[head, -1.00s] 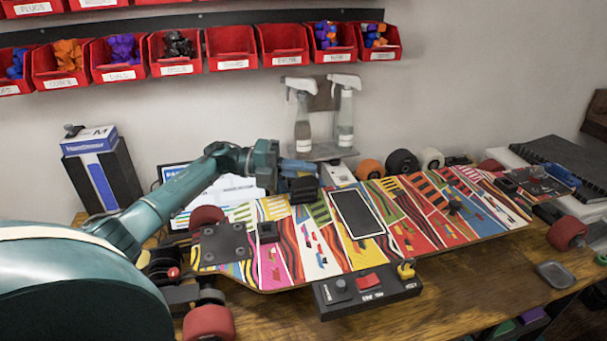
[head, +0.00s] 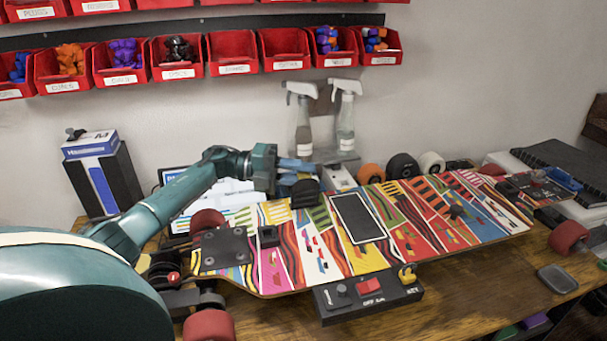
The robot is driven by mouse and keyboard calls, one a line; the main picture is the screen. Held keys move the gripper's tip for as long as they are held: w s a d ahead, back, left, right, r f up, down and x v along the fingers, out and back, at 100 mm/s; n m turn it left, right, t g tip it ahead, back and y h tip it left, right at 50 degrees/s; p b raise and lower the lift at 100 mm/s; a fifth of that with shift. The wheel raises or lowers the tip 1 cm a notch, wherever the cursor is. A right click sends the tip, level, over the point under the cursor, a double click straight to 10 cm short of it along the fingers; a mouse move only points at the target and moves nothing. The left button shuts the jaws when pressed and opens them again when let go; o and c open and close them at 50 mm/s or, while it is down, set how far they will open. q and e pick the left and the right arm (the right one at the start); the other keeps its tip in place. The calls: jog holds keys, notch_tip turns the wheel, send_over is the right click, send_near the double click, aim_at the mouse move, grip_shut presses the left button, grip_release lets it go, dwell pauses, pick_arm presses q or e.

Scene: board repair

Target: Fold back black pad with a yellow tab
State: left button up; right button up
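A skateboard deck (head: 420,222) with a colourful striped pattern lies across the workbench. A flat black rectangular panel (head: 359,217) with a pale border lies on its middle. A raised black block (head: 306,193) stands at the deck's far edge, left of the panel. I cannot make out a yellow tab on either, so I cannot tell which is the pad. My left gripper (head: 296,172) is at the deck's far edge, just above and behind the black block. Its fingertips are small and partly hidden, so contact and opening are unclear. My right gripper is out of view.
A black switch box (head: 368,298) with a red switch and a yellow piece sits at the deck's near edge. Spray bottles (head: 345,115) and loose wheels (head: 403,166) stand behind the deck. Red bins (head: 232,52) hang on the wall. Bare bench (head: 480,278) shows front right.

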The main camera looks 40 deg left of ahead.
pick_arm(q)
jog(key=b+v, duration=0.2)
jog(key=v, duration=1)
jog(key=shift+s+a+b, duration=0.2)
jog(key=shift+a+b, duration=0.05)
jog(key=shift+b, duration=0.1)
dwell(0.4)
